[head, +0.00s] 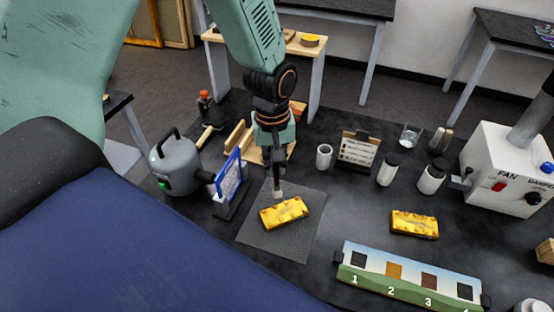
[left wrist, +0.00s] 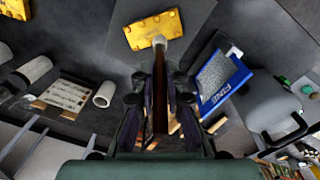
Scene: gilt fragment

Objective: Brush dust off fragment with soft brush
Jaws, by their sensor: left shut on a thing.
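A yellow-gold fragment (head: 284,213) lies on a dark grey textured mat (head: 258,238) in the middle of the bench. It also shows at the top of the left wrist view (left wrist: 150,28). My left gripper (head: 277,158) points down above the mat and is shut on the soft brush (head: 279,188). In the left wrist view the brush handle (left wrist: 160,85) runs between the fingers, and its pale tip is at the fragment's near edge. I cannot tell whether the bristles touch the fragment. My right gripper is not in view.
A second yellow fragment (head: 414,225) lies to the right. A numbered sample board (head: 405,278) is in front. A blue-framed panel (head: 229,176) and a grey canister (head: 180,162) stand left of the mat. A white cup (head: 324,156), bottles and a fan box (head: 505,165) are right.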

